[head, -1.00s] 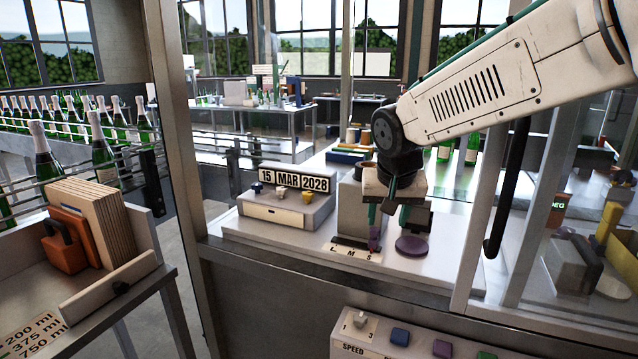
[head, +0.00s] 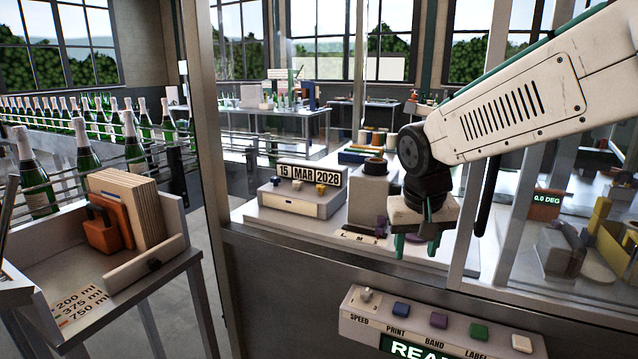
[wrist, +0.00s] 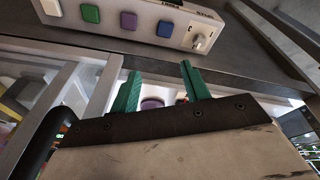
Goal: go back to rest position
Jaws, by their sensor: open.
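In the wrist view, my gripper (wrist: 160,88) shows two green fingers spread apart. A purple disc (wrist: 152,103) shows beyond them.
A date block (head: 309,174) reading 15 MAR 2028 stands left of my gripper. A control panel (head: 435,328) with coloured buttons is below it; the panel also shows in the wrist view (wrist: 180,22). Metal posts (head: 205,130) frame the opening. A tray cart (head: 165,258) stands at left.

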